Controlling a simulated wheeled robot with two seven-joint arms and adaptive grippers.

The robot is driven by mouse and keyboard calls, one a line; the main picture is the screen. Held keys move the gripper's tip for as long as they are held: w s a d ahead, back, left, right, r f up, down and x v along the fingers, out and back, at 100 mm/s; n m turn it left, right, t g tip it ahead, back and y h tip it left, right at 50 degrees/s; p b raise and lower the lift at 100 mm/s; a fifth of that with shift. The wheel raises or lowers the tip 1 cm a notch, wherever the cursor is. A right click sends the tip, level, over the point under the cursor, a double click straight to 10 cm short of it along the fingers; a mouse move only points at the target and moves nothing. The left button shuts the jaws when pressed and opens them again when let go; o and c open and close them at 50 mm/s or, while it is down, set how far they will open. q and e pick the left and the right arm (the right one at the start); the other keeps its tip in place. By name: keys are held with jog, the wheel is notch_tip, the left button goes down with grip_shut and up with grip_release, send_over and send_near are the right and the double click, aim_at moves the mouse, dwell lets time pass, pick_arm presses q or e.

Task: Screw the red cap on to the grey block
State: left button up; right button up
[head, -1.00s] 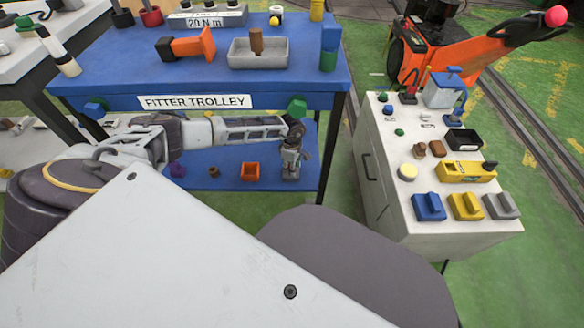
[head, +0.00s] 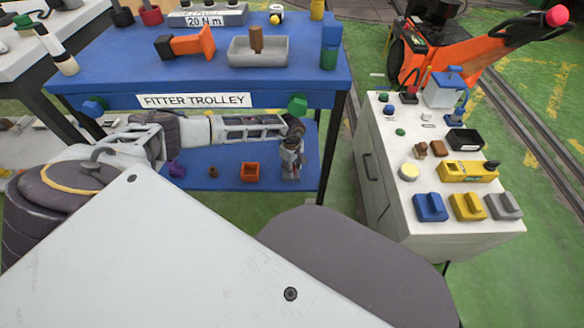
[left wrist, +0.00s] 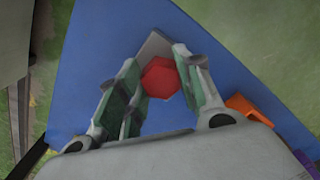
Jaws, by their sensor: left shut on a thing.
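In the left wrist view the red cap (left wrist: 160,78) is a six-sided red piece between the fingers of my left gripper (left wrist: 157,70). The gripper is shut on the cap. The grey block (left wrist: 152,46) shows behind the cap, its corner sticking out above it over the blue surface. The cap hides most of the block, and I cannot tell how far the cap is on it. In the head view my left gripper (head: 291,170) points down over the trolley's lower shelf; cap and block cannot be made out there. My right gripper is not in view.
The blue lower shelf (head: 225,180) also holds an orange open box (head: 250,173) and a purple piece (head: 176,169), left of the gripper. The trolley's upper top (head: 120,75) overhangs behind, with a leg at right. A white cabinet (head: 385,185) stands farther right.

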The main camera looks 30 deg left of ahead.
pick_arm(q)
jog(key=shift+w+a+r+m, duration=0.15)
jog(key=shift+w+a+m, duration=0.1)
jog(key=shift+a+m, duration=0.35)
jog(key=shift+d+m, duration=0.1)
jog(key=shift+m, duration=0.2)
jog(key=shift+m+b, duration=0.35)
jog(key=shift+m, duration=0.15)
jog(key=o, duration=1)
jog(key=shift+o, duration=1)
jog(key=shift+s, duration=0.15)
jog(key=shift+d, duration=0.2)
jog(key=shift+s+d, duration=0.1)
